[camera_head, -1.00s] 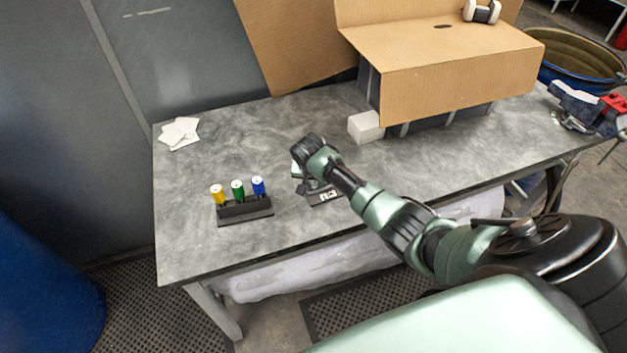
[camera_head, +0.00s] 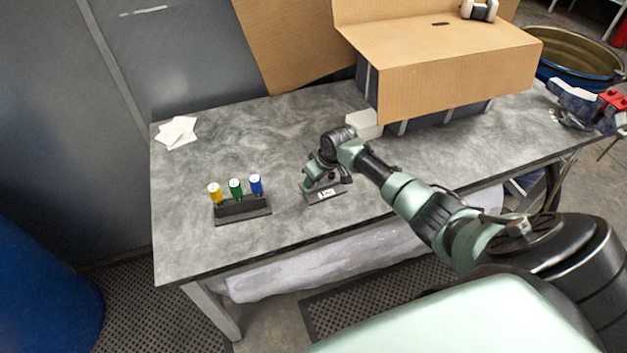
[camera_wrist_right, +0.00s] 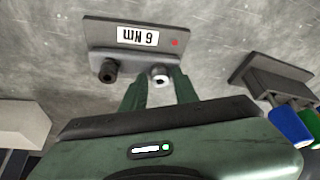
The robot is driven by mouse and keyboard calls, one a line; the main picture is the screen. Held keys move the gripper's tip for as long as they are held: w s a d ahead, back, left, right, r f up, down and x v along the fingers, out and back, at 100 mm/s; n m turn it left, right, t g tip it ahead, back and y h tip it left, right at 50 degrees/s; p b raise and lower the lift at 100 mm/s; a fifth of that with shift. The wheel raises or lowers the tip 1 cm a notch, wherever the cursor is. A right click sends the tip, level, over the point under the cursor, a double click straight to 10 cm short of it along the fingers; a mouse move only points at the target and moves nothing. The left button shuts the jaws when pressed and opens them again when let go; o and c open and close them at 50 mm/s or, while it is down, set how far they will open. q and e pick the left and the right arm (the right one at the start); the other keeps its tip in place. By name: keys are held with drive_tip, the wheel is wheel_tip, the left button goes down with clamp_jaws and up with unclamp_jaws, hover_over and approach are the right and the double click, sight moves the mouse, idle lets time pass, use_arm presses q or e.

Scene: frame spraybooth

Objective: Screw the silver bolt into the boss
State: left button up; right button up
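A dark fixture plate (camera_head: 325,193) with a white "6 Nm" label lies on the grey table. In the right wrist view, the plate (camera_wrist_right: 150,40) shows upside down with a red dot. Two round pieces stand on its near edge: a black one (camera_wrist_right: 109,71) and a silver one (camera_wrist_right: 160,76), which looks like the silver bolt's head with a dark centre. I cannot tell how deep it sits in a boss. My right gripper (camera_wrist_right: 159,84) is open, its green fingers on either side of the silver piece with a gap between. My left gripper is not in view.
A black rack (camera_head: 243,209) holding yellow, green and blue tools stands left of the plate. A white block (camera_head: 363,124) and a large cardboard box (camera_head: 455,80) stand behind. White papers (camera_head: 176,132) lie at the back left. The table's left middle is clear.

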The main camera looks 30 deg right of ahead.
drive_tip(key=shift+d+f+n, duration=0.1)
drive_tip(key=shift+n, duration=0.3)
drive_tip(key=n+y+b, duration=0.1)
drive_tip(key=n+b, duration=0.1)
drive_tip(key=b, duration=0.1)
drive_tip(key=shift+f+n, duration=0.1)
drive_tip(key=shift+n, duration=0.2)
drive_tip(key=shift+w+n+g+y+b, duration=0.1)
drive_tip(key=shift+n+g+y+b, duration=0.4)
drive_tip(key=shift+n, duration=0.3)
drive_tip(key=n+b, duration=0.3)
drive_tip(key=b, duration=0.1)
drive_tip(key=shift+w+d+g+y+b, duration=0.1)
drive_tip(key=shift+g+y+b, duration=0.2)
drive_tip(key=shift+y+b, duration=0.1)
drive_tip(key=shift+n, duration=0.5)
drive_tip(key=shift+n+b, duration=0.3)
drive_tip(key=shift+b, duration=0.15)
drive_tip(key=shift+r+y, duration=0.2)
drive_tip(key=shift+y, duration=0.1)
